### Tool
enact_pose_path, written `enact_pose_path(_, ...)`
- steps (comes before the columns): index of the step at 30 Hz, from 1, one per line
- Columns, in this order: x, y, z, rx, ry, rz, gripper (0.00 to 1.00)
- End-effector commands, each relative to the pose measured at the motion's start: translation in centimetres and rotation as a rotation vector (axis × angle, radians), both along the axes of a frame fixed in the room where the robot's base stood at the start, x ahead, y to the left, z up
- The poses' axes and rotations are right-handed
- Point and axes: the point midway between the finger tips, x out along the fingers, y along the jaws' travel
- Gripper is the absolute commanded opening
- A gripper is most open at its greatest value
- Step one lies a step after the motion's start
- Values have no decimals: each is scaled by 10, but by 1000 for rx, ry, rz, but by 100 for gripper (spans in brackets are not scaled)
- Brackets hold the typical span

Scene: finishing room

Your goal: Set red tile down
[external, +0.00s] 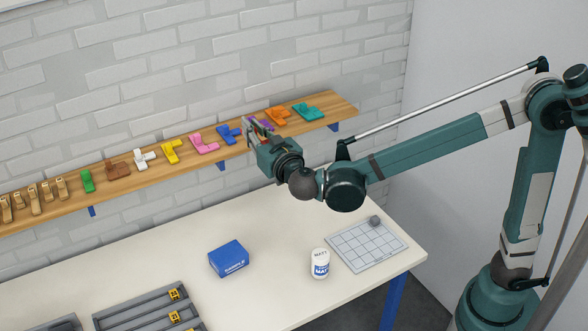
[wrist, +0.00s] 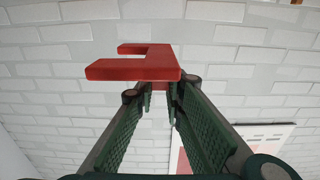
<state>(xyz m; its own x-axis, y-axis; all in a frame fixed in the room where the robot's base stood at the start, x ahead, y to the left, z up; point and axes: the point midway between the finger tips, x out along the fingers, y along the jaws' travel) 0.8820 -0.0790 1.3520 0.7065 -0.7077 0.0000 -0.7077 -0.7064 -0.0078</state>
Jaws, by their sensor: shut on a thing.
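My gripper (external: 257,128) is at the wooden shelf, in front of the purple tile, in the external view. In the wrist view my gripper (wrist: 160,88) is shut on the red tile (wrist: 135,68), whose near end lies between the fingertips. The tile looks U-shaped or stepped there. In the external view the gripper mostly hides the red tile. The brick wall fills the wrist view's background.
The wooden shelf (external: 137,176) carries several coloured tiles, including blue (external: 228,135), purple (external: 266,124) and orange (external: 277,116) ones close to my gripper. Below, the white table (external: 150,262) holds a blue box (external: 229,259), a white bottle (external: 320,264), a gridded board (external: 365,245) and a grey tray (external: 140,308).

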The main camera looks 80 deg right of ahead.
Motion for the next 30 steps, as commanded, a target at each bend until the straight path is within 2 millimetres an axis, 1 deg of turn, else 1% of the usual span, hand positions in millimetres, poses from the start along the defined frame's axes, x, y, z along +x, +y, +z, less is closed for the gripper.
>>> enact_pose_path(1, -2, 14, -2, 0, 0, 5, 0)
enact_pose_path(3, -5, 30, -2, 0, 0, 5, 0)
enact_pose_path(11, -23, 86, -1, 1, -1, 5, 0)
enact_pose_path(18, -43, 136, 0, 1, -1, 4, 0)
enact_pose_path(24, -57, 164, 0, 1, -1, 3, 0)
enact_pose_path(30, -68, 184, 1, 2, -2, 2, 0)
